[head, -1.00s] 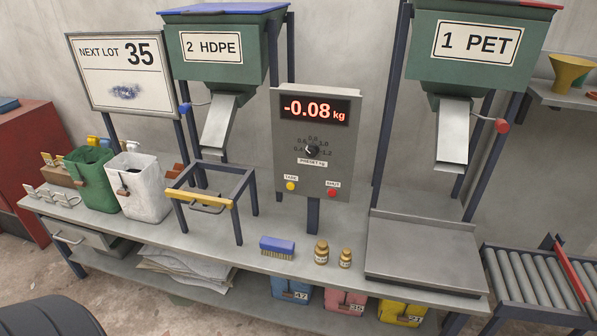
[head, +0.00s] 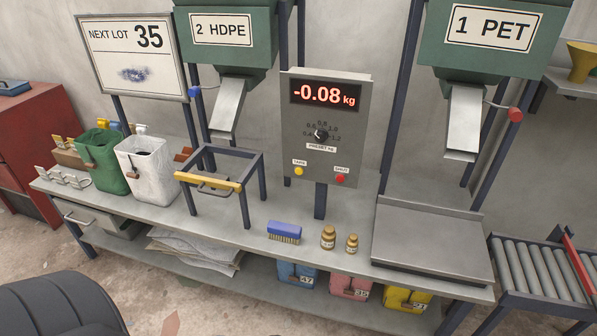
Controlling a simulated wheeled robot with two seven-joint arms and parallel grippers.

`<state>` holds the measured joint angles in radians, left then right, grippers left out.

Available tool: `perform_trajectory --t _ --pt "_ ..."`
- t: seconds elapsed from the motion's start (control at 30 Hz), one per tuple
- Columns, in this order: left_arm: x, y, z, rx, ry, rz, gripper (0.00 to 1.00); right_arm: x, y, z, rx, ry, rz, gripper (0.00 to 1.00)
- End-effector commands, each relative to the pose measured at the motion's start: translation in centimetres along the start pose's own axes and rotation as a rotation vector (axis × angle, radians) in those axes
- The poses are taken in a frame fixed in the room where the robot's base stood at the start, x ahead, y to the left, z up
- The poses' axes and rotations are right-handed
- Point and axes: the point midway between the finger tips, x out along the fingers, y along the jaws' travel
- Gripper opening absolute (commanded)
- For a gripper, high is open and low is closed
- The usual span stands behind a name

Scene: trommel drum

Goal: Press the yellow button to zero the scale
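The yellow button (head: 299,171) is on the lower left of the grey control box (head: 326,129), under a small label that seems to read TARE. A red button (head: 340,179) is to its right. A black dial sits below the display. The scale platform (head: 430,240) is a flat grey plate on the right of the bench, with nothing on it. Neither of my grippers shows in the head view.
A frame with a yellow bar (head: 208,180) stands left of the box. Green (head: 102,165) and white (head: 146,170) bins stand at left. A roller conveyor (head: 540,270) is at right.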

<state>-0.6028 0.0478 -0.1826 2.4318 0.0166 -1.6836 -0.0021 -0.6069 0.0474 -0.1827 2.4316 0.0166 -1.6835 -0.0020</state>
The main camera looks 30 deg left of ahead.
Motion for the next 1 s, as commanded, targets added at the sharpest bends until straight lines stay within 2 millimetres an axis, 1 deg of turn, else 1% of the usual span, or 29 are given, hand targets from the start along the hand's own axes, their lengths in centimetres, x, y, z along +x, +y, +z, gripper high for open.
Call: perform_trajectory --t 0.13,0.17,0.2,0.27,0.3,0.37,0.4,0.5,0.87,1.0 --pt "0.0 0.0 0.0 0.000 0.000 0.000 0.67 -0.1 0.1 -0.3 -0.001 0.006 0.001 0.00" --pt "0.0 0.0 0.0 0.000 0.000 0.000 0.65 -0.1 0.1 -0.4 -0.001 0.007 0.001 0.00" --pt "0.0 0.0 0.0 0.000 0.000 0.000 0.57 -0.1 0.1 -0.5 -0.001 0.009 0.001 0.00" --pt "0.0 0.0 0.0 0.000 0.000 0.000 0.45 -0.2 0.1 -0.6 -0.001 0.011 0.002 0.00" --pt "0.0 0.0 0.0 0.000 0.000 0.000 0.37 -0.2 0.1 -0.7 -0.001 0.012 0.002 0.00" --pt "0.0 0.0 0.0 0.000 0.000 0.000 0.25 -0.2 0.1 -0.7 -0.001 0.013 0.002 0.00" --pt "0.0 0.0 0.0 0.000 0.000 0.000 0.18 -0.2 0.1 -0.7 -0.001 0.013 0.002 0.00" --pt "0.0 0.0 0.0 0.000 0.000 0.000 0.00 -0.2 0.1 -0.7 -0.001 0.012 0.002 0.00" --pt "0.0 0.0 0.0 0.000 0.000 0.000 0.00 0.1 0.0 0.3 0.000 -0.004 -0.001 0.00" --pt "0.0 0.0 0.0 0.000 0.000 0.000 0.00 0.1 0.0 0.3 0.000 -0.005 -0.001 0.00"
